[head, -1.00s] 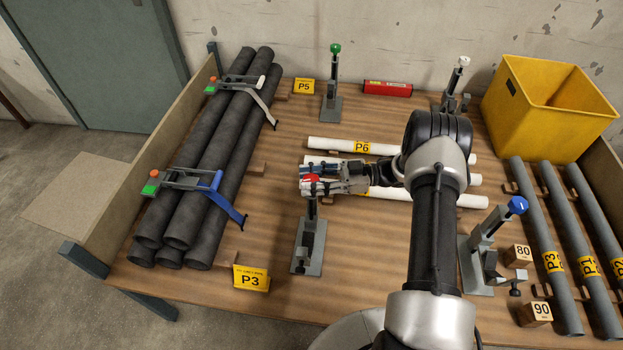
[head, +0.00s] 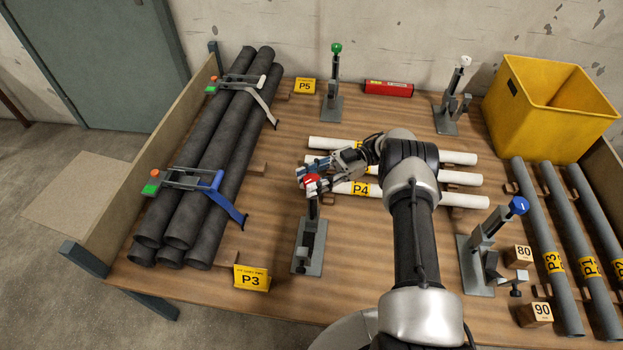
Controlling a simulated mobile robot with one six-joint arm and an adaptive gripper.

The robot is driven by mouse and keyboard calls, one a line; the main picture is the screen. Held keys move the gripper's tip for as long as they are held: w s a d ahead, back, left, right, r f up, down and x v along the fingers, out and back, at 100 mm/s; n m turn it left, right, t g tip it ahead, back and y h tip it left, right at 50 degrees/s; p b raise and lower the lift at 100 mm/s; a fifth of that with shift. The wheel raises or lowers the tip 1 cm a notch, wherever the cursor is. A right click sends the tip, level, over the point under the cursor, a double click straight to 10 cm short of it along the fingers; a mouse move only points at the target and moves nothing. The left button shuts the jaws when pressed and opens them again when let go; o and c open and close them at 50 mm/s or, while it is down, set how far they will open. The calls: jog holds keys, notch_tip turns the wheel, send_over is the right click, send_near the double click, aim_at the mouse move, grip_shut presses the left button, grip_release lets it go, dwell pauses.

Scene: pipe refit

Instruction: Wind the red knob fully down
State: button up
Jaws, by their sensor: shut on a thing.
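The red knob (head: 311,181) tops a grey screw clamp stand (head: 309,246) at the front middle of the bench. My gripper (head: 308,182) is at the knob, its fingers around it, and is shut on it. The fingers hide part of the knob. The stand is upright, with a small dark foot low on its front. The arm reaches in from the right, low over the white pipes.
White pipes (head: 462,178) lie behind and right of the knob. The blue-knob stand (head: 483,250) is to the right, the green-knob (head: 335,48) and white-knob (head: 464,61) stands behind. Dark pipes (head: 205,150) lie clamped at left. A yellow bin (head: 540,115) stands back right.

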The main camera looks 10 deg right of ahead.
jog(key=o, duration=1.1)
jog(key=shift+m+t, duration=0.3)
jog(key=shift+t, duration=0.1)
